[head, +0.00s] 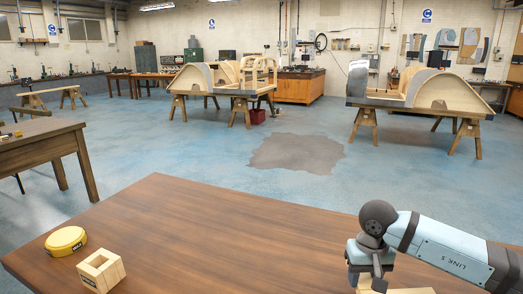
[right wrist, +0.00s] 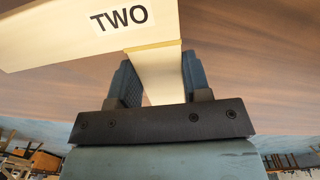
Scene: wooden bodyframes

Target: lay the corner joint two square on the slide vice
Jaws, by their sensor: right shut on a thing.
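The corner joint two is a pale wooden piece with a white label reading "TWO" in the right wrist view (right wrist: 150,45). Its narrower arm (right wrist: 160,75) runs down between the fingers of my right gripper (right wrist: 160,85), which is shut on it. In the head view my right gripper (head: 371,268) is low over the front right of the table, and part of the joint (head: 410,291) shows at the bottom edge. Whether the joint touches the table cannot be told. I cannot make out the slide vice in either view. My left gripper is not in view.
On the brown table (head: 230,240) stand a yellow round case (head: 66,241) and a wooden block with a square hole (head: 101,270), both at the left. The table's middle is clear. Beyond are open blue floor and wooden bodyframes on trestles (head: 225,80).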

